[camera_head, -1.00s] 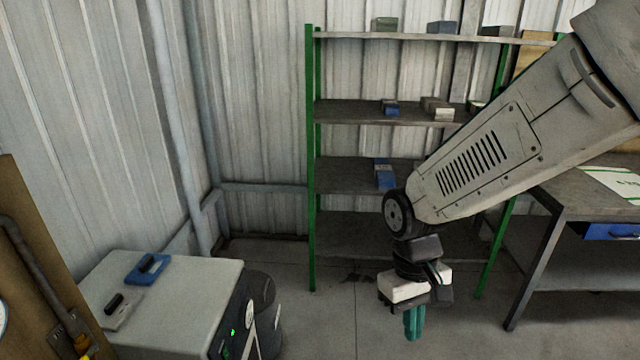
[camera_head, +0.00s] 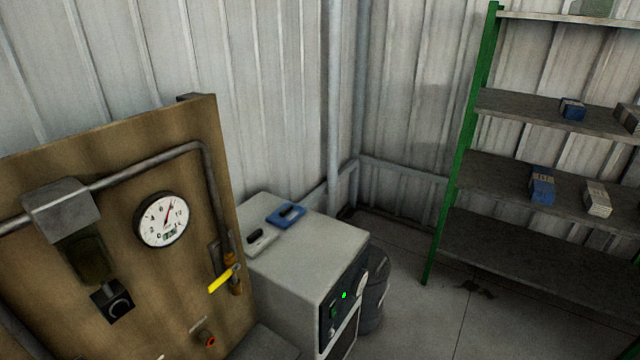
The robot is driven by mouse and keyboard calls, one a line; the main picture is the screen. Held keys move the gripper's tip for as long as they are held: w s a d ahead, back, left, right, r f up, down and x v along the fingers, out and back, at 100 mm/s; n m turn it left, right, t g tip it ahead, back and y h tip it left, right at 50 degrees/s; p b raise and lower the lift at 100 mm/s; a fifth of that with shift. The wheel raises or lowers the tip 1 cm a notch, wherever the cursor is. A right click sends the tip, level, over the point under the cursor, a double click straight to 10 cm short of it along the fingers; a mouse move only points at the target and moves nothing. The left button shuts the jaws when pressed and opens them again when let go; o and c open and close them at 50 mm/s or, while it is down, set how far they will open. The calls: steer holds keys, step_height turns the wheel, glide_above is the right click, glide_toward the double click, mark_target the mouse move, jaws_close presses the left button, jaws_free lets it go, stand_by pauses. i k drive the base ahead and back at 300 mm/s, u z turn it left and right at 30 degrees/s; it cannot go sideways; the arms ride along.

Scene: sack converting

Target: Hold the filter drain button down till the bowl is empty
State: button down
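A brown board (camera_head: 140,150) stands at the left of the head view with pipework on it. A grey filter head (camera_head: 62,203) with a dark, murky bowl (camera_head: 90,258) below it is fixed to the board. Under the bowl sits a black square block with a round button-like face (camera_head: 117,306). Whether the bowl holds liquid, I cannot tell. A white dial gauge (camera_head: 162,220) is to the right of the filter. My gripper is out of view.
A yellow lever valve (camera_head: 225,279) and an orange-red fitting (camera_head: 207,339) are on the board. A grey cabinet (camera_head: 318,242) with a green light stands beside it. Green-posted shelving (camera_head: 545,245) is at the right. The floor (camera_head: 420,310) between looks clear.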

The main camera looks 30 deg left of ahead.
mark_target(121, 308)
steer(key=u, duration=2.25)
